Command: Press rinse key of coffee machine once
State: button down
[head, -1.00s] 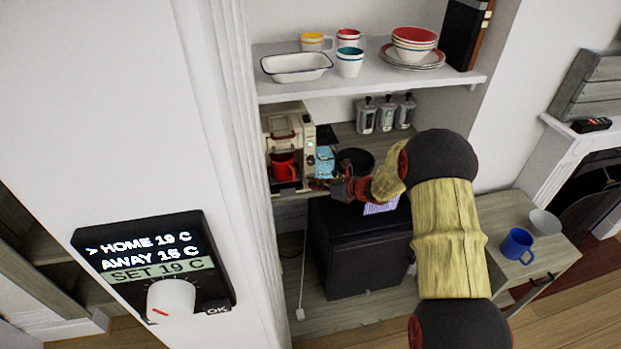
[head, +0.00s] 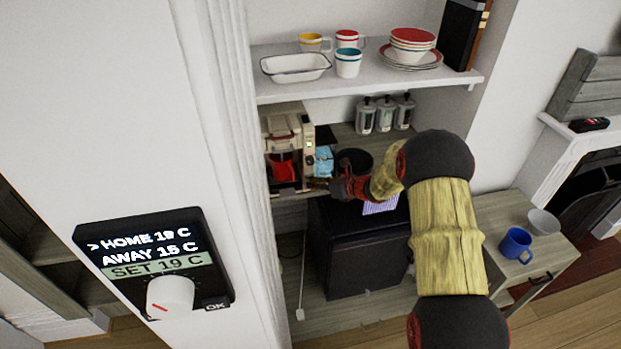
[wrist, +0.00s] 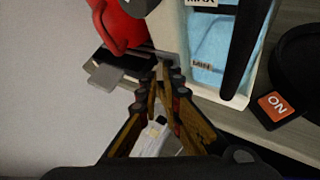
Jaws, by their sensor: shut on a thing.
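The cream coffee machine (head: 285,124) stands on the counter under the shelf, with a red mug (head: 283,167) at its front and a blue water tank (head: 323,161) on its right. A small lit display (head: 310,144) shows on its front right. I cannot make out the rinse key. My gripper (head: 322,184) is low at the machine's front right. In the wrist view my gripper (wrist: 161,76) has its fingertips together just below the water tank (wrist: 208,45) and beside the red mug (wrist: 117,25). What is between the tips is too small to tell, and I cannot tell whether they touch the machine.
A dark round pan (head: 354,161) stands right of the machine; an orange ON label (wrist: 277,105) shows nearby in the wrist view. Several grey canisters stand behind. A shelf with dishes (head: 268,94) hangs above, a black cabinet (head: 350,250) stands below, and a white wall (head: 120,110) is at left.

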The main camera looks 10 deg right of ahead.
jog(key=shift+w+a+r, duration=0.1)
jog(key=shift+w+r, duration=0.4)
jog(key=shift+w+f, duration=0.1)
jog(key=shift+s+a+f, duration=0.1)
jog(key=shift+s+f, duration=0.15)
jog(key=shift+s, duration=0.05)
jog(key=shift+s+f+b, duration=0.15)
jog(key=shift+s+f, duration=0.05)
jog(key=shift+s, duration=0.3)
jog(key=shift+s+f+b, duration=0.15)
jog(key=shift+s+f, duration=0.05)
jog(key=shift+s, duration=0.25)
jog(key=shift+s, duration=0.1)
jog(key=s, duration=0.5)
